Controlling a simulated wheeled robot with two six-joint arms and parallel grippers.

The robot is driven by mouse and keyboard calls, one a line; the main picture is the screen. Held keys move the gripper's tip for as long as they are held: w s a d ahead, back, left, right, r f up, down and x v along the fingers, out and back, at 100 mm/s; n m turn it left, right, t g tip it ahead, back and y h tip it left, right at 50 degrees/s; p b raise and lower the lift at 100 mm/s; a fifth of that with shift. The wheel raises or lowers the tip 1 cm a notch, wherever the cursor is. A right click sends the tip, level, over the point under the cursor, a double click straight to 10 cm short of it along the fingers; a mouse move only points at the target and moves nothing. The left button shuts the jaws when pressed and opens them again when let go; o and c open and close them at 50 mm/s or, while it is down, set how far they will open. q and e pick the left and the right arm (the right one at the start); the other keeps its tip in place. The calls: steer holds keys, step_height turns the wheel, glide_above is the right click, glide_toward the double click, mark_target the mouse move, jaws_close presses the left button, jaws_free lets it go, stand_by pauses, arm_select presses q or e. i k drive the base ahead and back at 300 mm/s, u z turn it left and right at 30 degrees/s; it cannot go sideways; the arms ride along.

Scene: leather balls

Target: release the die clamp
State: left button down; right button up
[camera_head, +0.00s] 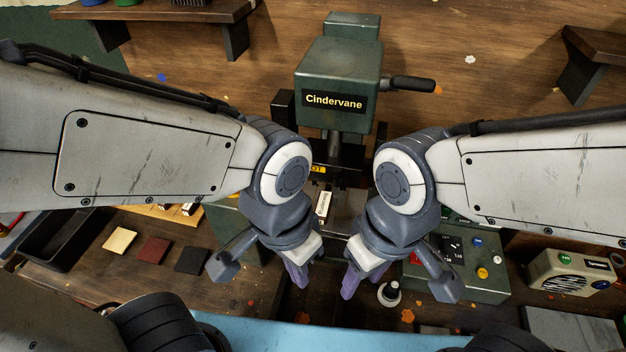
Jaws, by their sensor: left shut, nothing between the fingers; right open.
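The dark green press (338,62) labelled "Cindervane" stands upright at the middle back. A dark lever (412,84) sticks out to the right from its head. A small pale labelled piece (323,203) shows below the head, between my two wrists. I cannot make out the die clamp for certain; my wrists hide much of the press's lower part. My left gripper (297,276) is shut and empty, pointing down in front of the press. My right gripper (352,284) is open and empty, a little to the right of it. Neither is seen touching anything.
A green control box (470,284) with coloured buttons is right of my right gripper. A beige speaker box (570,273) is farther right. Cream (119,239), brown (152,250) and black (192,260) squares and a black tray (60,240) lie left.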

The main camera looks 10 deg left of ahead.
mark_target(338, 179)
steer(key=z, duration=1)
steer(key=k, duration=0.7)
steer(key=u, duration=0.75)
